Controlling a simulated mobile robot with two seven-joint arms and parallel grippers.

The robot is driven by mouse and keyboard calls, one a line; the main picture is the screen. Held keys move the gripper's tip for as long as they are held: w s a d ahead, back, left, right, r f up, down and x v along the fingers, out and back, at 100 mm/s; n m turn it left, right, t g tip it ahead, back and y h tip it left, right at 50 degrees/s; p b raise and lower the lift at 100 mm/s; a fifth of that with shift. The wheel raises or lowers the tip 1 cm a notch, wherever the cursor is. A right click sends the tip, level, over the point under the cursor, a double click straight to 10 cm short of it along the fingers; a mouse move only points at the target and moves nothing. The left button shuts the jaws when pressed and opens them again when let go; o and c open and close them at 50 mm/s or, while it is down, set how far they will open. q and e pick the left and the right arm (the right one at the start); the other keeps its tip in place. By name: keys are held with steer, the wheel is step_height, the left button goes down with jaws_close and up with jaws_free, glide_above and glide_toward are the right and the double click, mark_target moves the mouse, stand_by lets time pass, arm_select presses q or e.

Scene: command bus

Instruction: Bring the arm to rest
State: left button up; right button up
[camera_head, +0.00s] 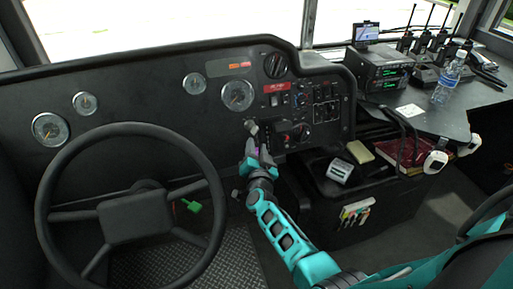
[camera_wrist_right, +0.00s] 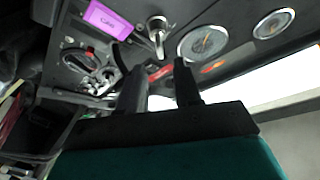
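My right arm reaches up from the lower right in the head view, with its gripper (camera_head: 255,143) in front of the dashboard (camera_head: 160,95). In the right wrist view the two dark fingers of this gripper (camera_wrist_right: 157,72) stand apart with nothing between them. A silver lever or knob (camera_wrist_right: 157,30) on the panel shows beyond the fingertips, apart from them. A purple label (camera_wrist_right: 108,20) lies on the panel left of it. My left gripper is not in view.
The steering wheel (camera_head: 133,215) stands left of my right arm. A dark console (camera_head: 365,200) stands to the right, with a small grey device (camera_head: 340,170) on it. A side table (camera_head: 425,110) holds radio equipment (camera_head: 382,70) and a water bottle (camera_head: 447,82).

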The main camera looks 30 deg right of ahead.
steer(key=shift+f, duration=0.1)
stand_by(0.4)
steer(key=s+a+f+n+g+y, duration=0.2)
steer(key=s+a+n+y, duration=0.1)
steer(key=s, duration=0.6)
steer(key=s+a+f+n+g+y, duration=0.1)
steer(key=s+a+f+n+y, duration=0.1)
steer(key=s+a+n, duration=0.3)
steer(key=s+a+f+n+g+y, duration=0.2)
steer(key=s+a+n+y, duration=0.2)
steer(key=s, duration=0.9)
steer(key=shift+s+a+n+g+y+p, duration=0.15)
steer(key=shift+n+g+y+p, duration=0.2)
steer(key=shift+n, duration=0.75)
